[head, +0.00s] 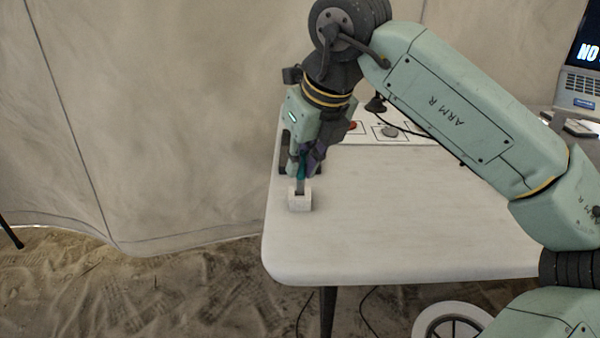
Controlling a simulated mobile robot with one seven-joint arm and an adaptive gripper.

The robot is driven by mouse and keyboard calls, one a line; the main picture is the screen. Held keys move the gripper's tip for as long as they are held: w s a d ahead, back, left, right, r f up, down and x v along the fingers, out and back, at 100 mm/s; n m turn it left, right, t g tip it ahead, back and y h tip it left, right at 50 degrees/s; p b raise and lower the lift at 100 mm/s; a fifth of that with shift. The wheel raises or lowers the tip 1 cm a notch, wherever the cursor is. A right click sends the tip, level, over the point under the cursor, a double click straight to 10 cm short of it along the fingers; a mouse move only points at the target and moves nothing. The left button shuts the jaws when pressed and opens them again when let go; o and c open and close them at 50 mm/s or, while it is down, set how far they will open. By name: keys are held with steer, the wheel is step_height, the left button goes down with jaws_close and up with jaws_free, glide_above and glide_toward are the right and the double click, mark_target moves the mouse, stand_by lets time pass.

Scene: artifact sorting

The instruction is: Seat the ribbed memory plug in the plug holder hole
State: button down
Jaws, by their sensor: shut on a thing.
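My gripper (303,174) points down over the left end of the white table. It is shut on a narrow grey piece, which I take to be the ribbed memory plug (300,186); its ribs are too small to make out. The plug stands about upright below the fingertips. A small white block, the plug holder (299,203), sits on the table right under it. The plug's lower end meets or overlaps the holder's top in the head view. I cannot tell whether it is inside the hole or just above or behind it. The fingers hide the plug's upper part.
The white table (400,220) is bare to the right of the holder; its left edge is close by. A dark piece (284,165) stands behind my gripper. A white board (385,138) with several small objects lies farther back. A laptop (578,75) is at far right.

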mark_target(300, 176)
steer(key=shift+w, duration=0.35)
steer(key=shift+w+a+f, duration=0.1)
steer(key=shift+w+f, duration=0.05)
steer(key=shift+f, duration=0.75)
steer(key=shift+w+f, duration=0.1)
steer(key=shift+f, duration=0.8)
steer(key=shift+f, duration=0.1)
steer(key=shift+f+b, duration=0.2)
steer(key=shift+b, duration=0.15)
steer(key=c, duration=1.6)
jaws_free()
steer(key=shift+c, duration=0.2)
steer(key=shift+r, duration=0.15)
